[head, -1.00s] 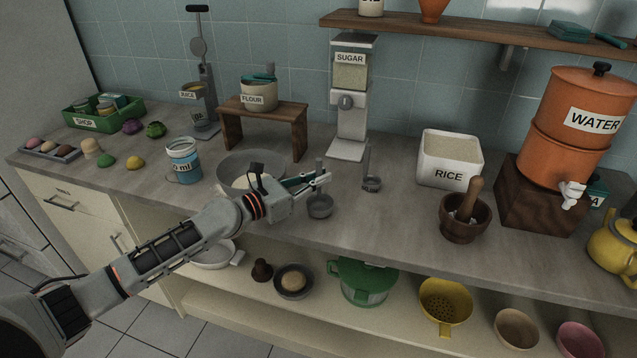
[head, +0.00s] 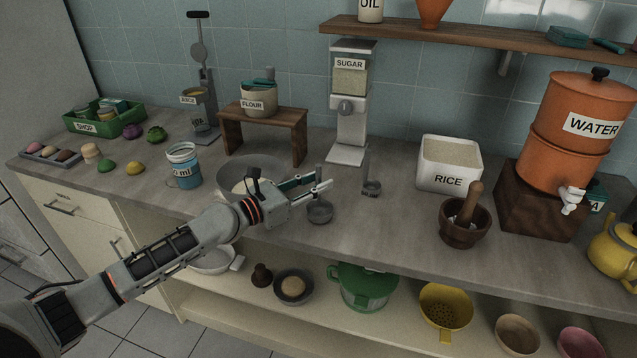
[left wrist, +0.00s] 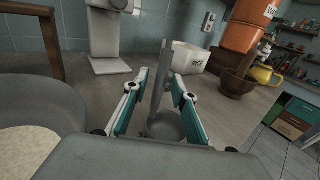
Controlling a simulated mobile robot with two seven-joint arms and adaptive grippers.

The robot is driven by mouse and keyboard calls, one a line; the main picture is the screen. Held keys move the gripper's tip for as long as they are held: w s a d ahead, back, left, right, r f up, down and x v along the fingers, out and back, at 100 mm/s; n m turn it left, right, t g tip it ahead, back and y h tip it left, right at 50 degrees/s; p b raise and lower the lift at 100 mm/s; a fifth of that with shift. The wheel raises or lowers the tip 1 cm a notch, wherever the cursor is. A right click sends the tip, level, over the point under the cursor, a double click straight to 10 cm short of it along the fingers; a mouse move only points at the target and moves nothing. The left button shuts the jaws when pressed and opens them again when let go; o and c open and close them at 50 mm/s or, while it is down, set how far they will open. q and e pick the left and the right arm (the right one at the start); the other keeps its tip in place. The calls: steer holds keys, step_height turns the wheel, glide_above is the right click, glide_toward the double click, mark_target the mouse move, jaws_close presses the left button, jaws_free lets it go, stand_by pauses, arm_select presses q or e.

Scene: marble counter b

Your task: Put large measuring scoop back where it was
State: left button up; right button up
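The larger grey measuring scoop (head: 320,212) appears to rest on the counter in front of the sugar dispenser, handle upright. A smaller scoop (head: 371,188) stands to its right. My left gripper (head: 326,184) reaches in from the left at the larger scoop's handle. In the left wrist view its teal-padded fingers (left wrist: 159,88) are spread, one on each side of the scoop's handle. The cup (left wrist: 166,127) shows low between them, partly hidden by the gripper. I see gaps beside the handle. My right gripper is out of view.
A grey bowl (head: 262,168) sits close beneath my left wrist. The sugar dispenser (head: 349,110) and wooden stand (head: 228,132) are behind. A rice bin (head: 448,163) and mortar (head: 462,232) stand to the right. Counter between the scoops and the rice bin is clear.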

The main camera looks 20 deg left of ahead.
arm_select(q)
steer(key=v, duration=0.3)
steer(key=b+v, duration=0.1)
steer(key=v, duration=0.2)
steer(key=b+v, duration=0.1)
steer(key=v, duration=0.3)
steer(key=shift+f, duration=0.3)
steer(key=shift+s+a+r, duration=0.15)
steer(key=shift+s+a, duration=0.3)
steer(key=shift+s, duration=0.1)
